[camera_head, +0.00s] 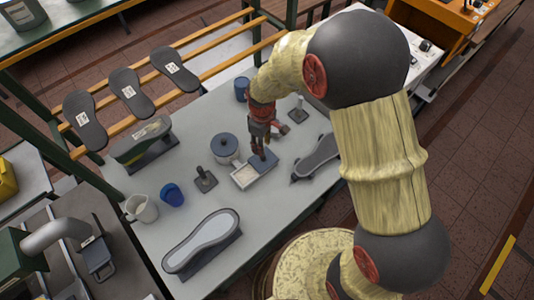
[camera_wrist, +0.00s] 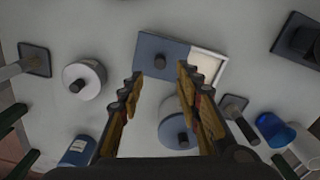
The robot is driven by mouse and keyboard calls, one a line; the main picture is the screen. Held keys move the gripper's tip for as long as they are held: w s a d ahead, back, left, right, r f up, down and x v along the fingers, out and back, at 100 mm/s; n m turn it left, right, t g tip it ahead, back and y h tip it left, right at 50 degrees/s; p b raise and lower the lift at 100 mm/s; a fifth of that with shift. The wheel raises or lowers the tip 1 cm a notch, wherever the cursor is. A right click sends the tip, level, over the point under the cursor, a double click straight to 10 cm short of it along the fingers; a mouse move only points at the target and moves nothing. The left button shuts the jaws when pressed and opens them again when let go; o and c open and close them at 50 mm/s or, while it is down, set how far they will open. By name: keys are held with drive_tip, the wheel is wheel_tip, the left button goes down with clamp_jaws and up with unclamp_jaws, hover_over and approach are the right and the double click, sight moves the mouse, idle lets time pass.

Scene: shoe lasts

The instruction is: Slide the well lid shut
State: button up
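The well box lies flat on the grey table, its pale open well (camera_head: 243,176) on the left and its blue-grey sliding lid (camera_head: 267,161) on the right. In the wrist view the lid (camera_wrist: 148,48) covers the left part, and the white-rimmed well (camera_wrist: 208,64) is open at the right. A small dark knob (camera_wrist: 160,62) stands on the lid. My gripper (camera_head: 270,143) is above the lid, fingers pointing down.
A round lidded pot (camera_head: 225,146) stands close behind the box; another pot (camera_wrist: 80,77) shows in the wrist view. Upright handles on square bases (camera_head: 205,180) (camera_head: 298,111) flank it. A dark shoe last (camera_head: 317,157) lies right. The front-middle table is clear.

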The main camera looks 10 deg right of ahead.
wheel_tip(320, 180, down, 8)
drive_tip(key=shift+r, duration=0.15)
idle(0.3)
drive_tip(key=c, duration=0.3)
clamp_jaws()
idle(0.6)
